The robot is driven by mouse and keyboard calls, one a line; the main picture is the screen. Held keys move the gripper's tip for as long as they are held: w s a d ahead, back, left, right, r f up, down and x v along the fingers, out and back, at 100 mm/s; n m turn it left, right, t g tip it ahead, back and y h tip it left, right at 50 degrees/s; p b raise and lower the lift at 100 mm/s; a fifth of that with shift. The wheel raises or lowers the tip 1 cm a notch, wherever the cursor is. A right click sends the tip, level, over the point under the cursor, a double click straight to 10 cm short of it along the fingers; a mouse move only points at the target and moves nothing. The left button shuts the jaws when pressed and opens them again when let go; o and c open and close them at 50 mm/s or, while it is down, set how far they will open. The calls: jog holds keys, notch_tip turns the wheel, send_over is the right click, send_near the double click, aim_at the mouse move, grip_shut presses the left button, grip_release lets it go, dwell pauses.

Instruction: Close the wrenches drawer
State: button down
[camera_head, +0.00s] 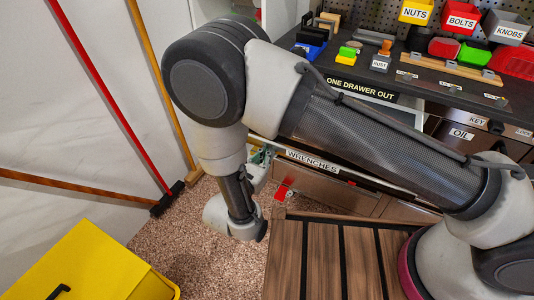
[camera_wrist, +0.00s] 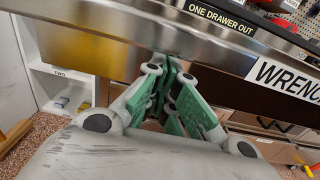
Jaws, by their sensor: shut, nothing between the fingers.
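The wrenches drawer (camera_head: 325,189) has a steel front with a white WRENCHES label (camera_head: 312,160). It stands out from the chest, below the worktop edge; my arm hides much of it in the head view. In the wrist view its front (camera_wrist: 110,55) spans the picture, with the label (camera_wrist: 292,80) at the right. My gripper (camera_wrist: 170,68) is shut and empty, its green-padded fingers pointing at the drawer front left of the label. The fingertips are at or very close to the steel; contact cannot be told. In the head view my gripper (camera_head: 262,157) is partly hidden.
A black worktop (camera_head: 455,95) carries bins and tools, with a ONE DRAWER OUT sign (camera_head: 361,90) on its edge. Other drawers, such as OIL (camera_head: 462,134), are at the right. A yellow bin (camera_head: 85,265) and leaning brooms (camera_head: 115,100) are left. Speckled floor (camera_head: 190,245) is open between.

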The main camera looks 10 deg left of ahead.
jog(key=x, duration=3)
jog(key=shift+w+d+f, duration=0.1)
jog(key=shift+w+f, duration=0.05)
jog(key=shift+w, duration=0.25)
